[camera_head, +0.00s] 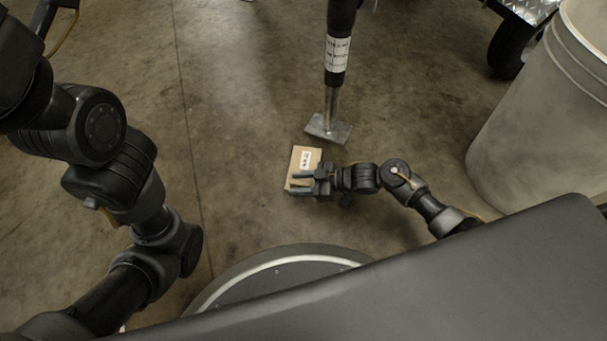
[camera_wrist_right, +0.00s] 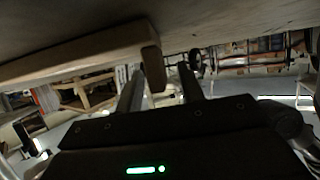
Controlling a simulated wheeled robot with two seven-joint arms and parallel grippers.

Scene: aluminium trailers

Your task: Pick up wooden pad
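The wooden pad (camera_head: 304,156) is a light brown block with a white printed label, lying on the concrete floor below the metal foot of a jack. My right gripper (camera_head: 299,182) is at its near end, with its fingers pointing left. The right wrist view shows the floor at the top and the pad's long edge (camera_wrist_right: 80,53). There the two fingers (camera_wrist_right: 160,85) stand apart, with the pad's end close to them and partly between them. Contact cannot be told. My left arm shows at the left; its gripper is out of view.
The jack's flat metal foot (camera_head: 328,129) is just beyond the pad, with its dark post rising above. A large grey bin (camera_head: 545,125) stands at right. A wheel (camera_head: 511,48) is at the upper right. The floor left of the pad is clear.

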